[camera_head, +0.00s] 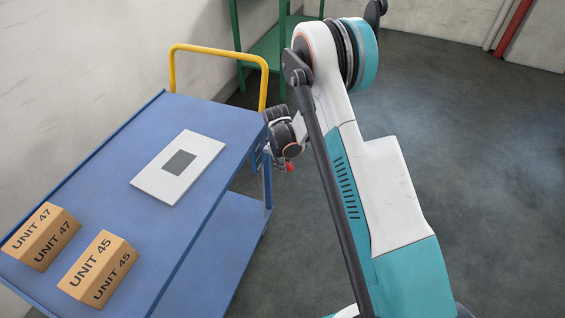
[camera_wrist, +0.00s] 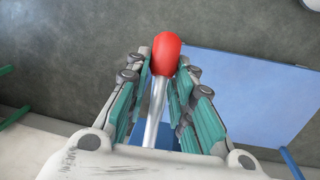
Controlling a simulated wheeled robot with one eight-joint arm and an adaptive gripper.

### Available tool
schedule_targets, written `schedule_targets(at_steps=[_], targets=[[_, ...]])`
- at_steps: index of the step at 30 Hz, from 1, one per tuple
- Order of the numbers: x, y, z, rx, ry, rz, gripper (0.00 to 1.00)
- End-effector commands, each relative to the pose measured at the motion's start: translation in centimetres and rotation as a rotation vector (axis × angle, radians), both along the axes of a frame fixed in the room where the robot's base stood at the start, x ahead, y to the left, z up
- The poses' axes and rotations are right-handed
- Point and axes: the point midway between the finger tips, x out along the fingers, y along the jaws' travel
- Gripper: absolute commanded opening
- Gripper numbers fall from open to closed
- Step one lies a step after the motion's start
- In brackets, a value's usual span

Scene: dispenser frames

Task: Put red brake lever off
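The red brake lever (camera_wrist: 166,54) shows in the wrist view as a rounded red knob on a straight silver shaft. The shaft runs down the picture between the fingers of my gripper (camera_wrist: 163,80), and its lower end is hidden behind the gripper body. The teal finger pads close in on both sides of the shaft just below the knob, with little or no gap. In the head view the red knob (camera_head: 289,167) shows small beside the cart's right edge, under my dark wrist; the fingers are mostly hidden there.
A blue cart (camera_head: 222,122) with a yellow handle (camera_head: 216,52) stands at left. On its top lie a white plate with a grey square (camera_head: 150,183) and two boxes, UNIT 47 (camera_head: 42,236) and UNIT 45 (camera_head: 98,268). A green frame (camera_head: 268,45) stands behind. Floor at right is clear.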

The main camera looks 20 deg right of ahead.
Motion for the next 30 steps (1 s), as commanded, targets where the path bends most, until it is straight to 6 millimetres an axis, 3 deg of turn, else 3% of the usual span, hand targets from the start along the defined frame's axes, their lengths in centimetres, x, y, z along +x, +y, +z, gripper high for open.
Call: schedule_targets(at_steps=[21, 22, 24, 30], targets=[[-0.33, -0.47, 0.89, -0.113, 0.081, 0.000, 0.00], [-0.33, -0.48, 0.89, -0.113, 0.081, 0.000, 0.24], [-0.33, -0.48, 0.89, -0.112, 0.080, 0.000, 0.40], [-0.33, -0.48, 0.89, -0.111, 0.081, 0.000, 0.43]])
